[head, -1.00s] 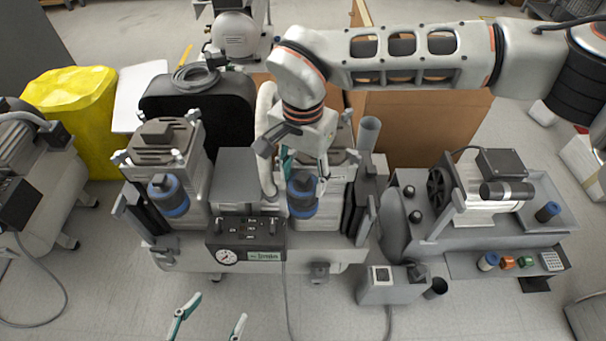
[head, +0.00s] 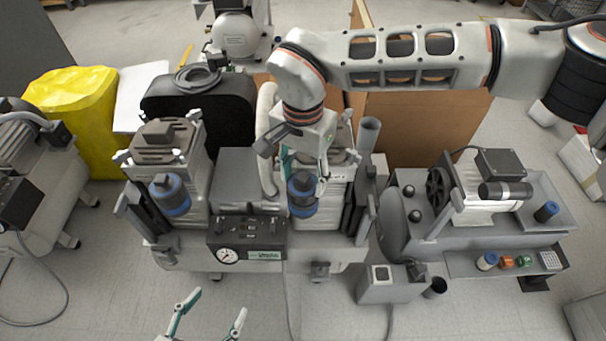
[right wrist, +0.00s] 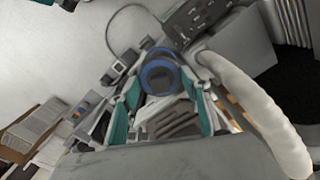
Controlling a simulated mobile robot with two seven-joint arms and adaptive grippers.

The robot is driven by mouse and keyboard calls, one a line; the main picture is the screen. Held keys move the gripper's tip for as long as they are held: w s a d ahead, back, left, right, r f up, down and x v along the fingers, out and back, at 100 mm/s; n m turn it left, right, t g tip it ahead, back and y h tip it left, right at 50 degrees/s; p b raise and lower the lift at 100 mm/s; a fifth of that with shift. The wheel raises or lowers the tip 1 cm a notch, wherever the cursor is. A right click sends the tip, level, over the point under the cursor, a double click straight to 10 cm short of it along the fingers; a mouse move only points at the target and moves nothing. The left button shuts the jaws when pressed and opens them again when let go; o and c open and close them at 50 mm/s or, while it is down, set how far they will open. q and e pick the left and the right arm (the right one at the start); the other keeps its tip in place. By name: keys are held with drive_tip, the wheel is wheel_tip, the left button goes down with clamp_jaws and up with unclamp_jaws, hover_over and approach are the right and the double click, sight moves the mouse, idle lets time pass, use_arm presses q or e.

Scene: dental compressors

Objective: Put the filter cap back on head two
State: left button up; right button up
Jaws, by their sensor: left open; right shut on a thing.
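The compressor has two heads, a left one (head: 160,140) and a right one (head: 338,178); I cannot tell which is head two. A dark filter cap (head: 301,185) with a blue ring beneath it sits at the front of the right head. My right gripper (head: 304,178) reaches down from above and is shut on this cap. The right wrist view shows the cap's round dark top and blue ring (right wrist: 159,76) between the fingers. Whether it is fully seated is hidden. The left head carries a similar cap (head: 168,190). My left gripper (head: 207,312) is open and empty, low in front of the compressor.
A gauge panel (head: 247,242) is between the heads at the front. A pale hose (head: 267,140) runs close beside my right gripper. A second compressor (head: 480,200) stands at right with a tray (head: 520,258) of small parts.

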use_arm(q)
drive_tip(key=shift+w+r+p, duration=0.25)
drive_tip(key=shift+r, duration=0.25)
drive_tip(key=shift+w+r+p, duration=0.2)
drive_tip(key=shift+r+p, duration=0.05)
drive_tip(key=shift+r, duration=0.2)
use_arm(e)
drive_tip(key=shift+f, duration=0.15)
idle(1.4)
drive_tip(key=o, duration=1)
drive_tip(key=shift+o, duration=0.6)
drive_tip(key=o, duration=0.4)
use_arm(q)
drive_tip(key=shift+r, duration=0.1)
use_arm(e)
drive_tip(key=shift+r+p, duration=1.4)
drive_tip(key=shift+r, duration=2.15)
use_arm(q)
drive_tip(key=shift+t, duration=0.7)
drive_tip(key=r, duration=0.1)
drive_tip(key=w+r, duration=0.1)
drive_tip(key=r, duration=0.1)
drive_tip(key=w+r, duration=0.1)
drive_tip(key=r, duration=0.1)
drive_tip(key=shift+w+r, duration=0.15)
drive_tip(key=shift+r, duration=0.1)
